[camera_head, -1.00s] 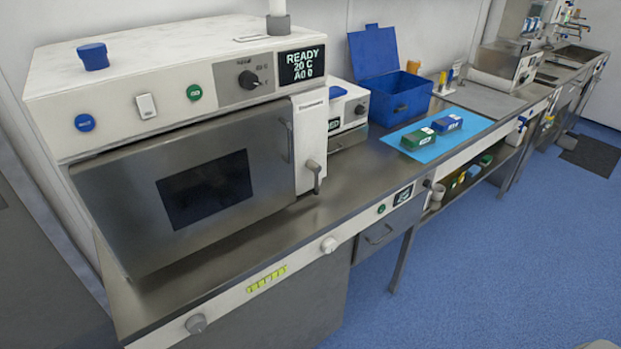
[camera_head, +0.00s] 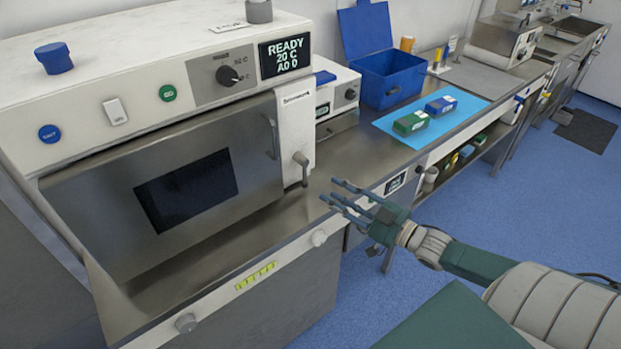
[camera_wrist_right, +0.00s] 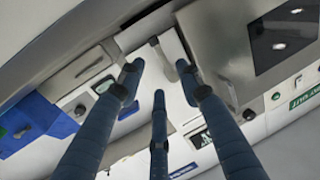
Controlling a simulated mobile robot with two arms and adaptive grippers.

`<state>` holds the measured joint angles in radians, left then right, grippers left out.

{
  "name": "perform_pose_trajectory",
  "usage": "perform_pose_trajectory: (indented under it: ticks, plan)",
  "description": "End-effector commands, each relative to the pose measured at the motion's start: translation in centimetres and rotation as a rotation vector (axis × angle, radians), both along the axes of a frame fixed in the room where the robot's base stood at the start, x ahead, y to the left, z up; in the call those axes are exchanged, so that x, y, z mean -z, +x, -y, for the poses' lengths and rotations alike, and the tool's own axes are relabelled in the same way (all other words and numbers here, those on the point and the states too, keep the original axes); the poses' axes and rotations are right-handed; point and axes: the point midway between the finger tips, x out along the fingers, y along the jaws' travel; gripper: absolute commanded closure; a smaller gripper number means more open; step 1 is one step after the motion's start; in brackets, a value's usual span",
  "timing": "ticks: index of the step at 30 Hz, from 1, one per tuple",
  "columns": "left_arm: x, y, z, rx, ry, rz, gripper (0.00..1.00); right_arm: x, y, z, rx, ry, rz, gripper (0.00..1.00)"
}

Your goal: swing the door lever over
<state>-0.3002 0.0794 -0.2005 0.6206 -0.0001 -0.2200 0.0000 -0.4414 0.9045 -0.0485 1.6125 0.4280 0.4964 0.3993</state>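The grey door lever (camera_head: 302,168) hangs downward on the white panel at the right of the machine's steel door (camera_head: 110,212). My right gripper (camera_head: 338,195) is to the right of the lever and nearer my side, over the bench's front edge. Its fingers are spread open, empty and apart from the lever. In the right wrist view, the lever (camera_wrist_right: 182,68) shows between the spread fingertips of my right gripper (camera_wrist_right: 162,80). My left gripper is not in view.
A vertical door handle (camera_head: 272,138) is left of the lever. A smaller white device (camera_head: 338,92) stands behind it. A blue open box (camera_head: 390,82) and green and blue packs on a blue mat (camera_head: 465,113) lie farther along the bench. Bare steel bench lies below the lever.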

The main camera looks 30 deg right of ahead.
Motion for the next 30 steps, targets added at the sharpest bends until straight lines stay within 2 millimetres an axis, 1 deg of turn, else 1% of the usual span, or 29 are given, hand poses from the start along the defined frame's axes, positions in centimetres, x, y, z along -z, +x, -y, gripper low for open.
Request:
perform_pose_trajectory:
  ticks: [1, 6, 12, 15, 18, 26, 27, 29, 30]
  plan:
    - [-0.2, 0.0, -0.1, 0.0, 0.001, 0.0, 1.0, -0.3, 1.0, -0.2, 0.001, 0.0, 0.005, 0.65]
    - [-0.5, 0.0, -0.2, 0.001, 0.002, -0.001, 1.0, -0.3, 4.0, -1.0, 0.002, 0.0, 0.004, 0.65]
    - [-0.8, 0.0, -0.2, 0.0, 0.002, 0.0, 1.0, -0.1, 6.7, -1.8, 0.003, -0.001, 0.001, 0.65]
    - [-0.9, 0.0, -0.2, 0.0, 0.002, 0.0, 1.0, -0.1, 7.5, -2.0, 0.002, -0.002, 0.002, 0.65]
    - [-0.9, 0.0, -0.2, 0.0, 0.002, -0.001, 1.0, 0.0, 7.8, -2.1, 0.001, -0.002, 0.0, 0.65]
    - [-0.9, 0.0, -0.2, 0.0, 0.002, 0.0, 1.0, 0.1, 8.0, -2.2, 0.001, -0.002, -0.001, 0.65]
    - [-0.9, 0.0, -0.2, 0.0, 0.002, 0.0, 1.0, 0.1, 8.0, -2.2, 0.001, -0.002, -0.001, 0.67]
    - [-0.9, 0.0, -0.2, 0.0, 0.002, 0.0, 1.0, 0.1, 7.9, -2.2, 0.001, -0.002, -0.001, 0.79]
    - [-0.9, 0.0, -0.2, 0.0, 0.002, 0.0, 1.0, 0.1, 7.9, -2.2, 0.001, -0.002, -0.001, 0.87]
